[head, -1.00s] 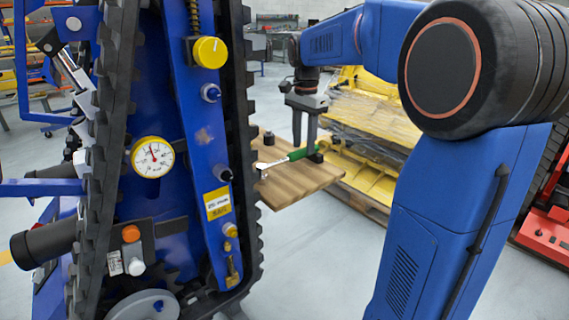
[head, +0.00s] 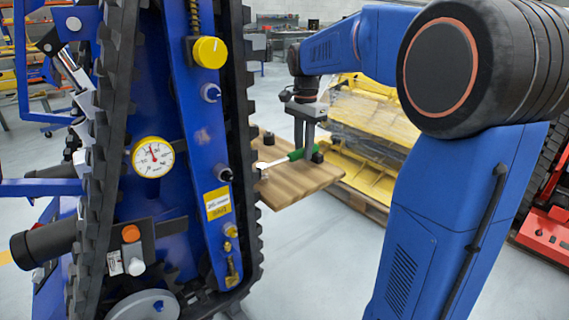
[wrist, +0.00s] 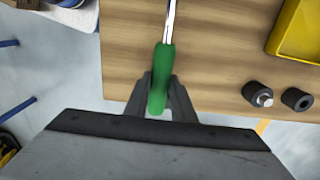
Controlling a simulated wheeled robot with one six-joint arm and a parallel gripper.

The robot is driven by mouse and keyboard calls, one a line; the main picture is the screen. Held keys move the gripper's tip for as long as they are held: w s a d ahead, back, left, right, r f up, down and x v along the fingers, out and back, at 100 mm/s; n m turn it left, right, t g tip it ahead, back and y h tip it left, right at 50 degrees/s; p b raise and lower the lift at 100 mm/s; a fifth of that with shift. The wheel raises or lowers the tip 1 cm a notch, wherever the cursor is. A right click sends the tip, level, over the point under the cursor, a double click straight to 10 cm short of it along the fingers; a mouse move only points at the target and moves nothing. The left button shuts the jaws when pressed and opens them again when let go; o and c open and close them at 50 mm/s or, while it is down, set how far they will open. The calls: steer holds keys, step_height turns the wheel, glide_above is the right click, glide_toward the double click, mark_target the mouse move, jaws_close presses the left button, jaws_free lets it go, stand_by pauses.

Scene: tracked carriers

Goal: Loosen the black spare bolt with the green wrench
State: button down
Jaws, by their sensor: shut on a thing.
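The green wrench (head: 284,160) has a green handle and a bright metal shaft; its head end lies near the dark track edge. In the wrist view its handle (wrist: 162,75) sits between the fingers of my gripper (wrist: 163,100), which is shut on it. My gripper (head: 304,148) is low over the wooden board in the head view. Two black fittings project from the blue beam, one upper (head: 211,92) and one lower (head: 224,174); I cannot tell which is the spare bolt. The wrench's far end is out of the wrist view.
The wooden board (head: 300,185) lies under the wrench. Black cylinders (wrist: 257,94) (wrist: 297,99) stand on it right of the handle, with a yellow tray (wrist: 310,55) beyond. The tracked carrier (head: 110,120) fills the left. Yellow wrapped parts (head: 375,110) are stacked behind the board.

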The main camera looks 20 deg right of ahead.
steer(key=shift+r, duration=3.5)
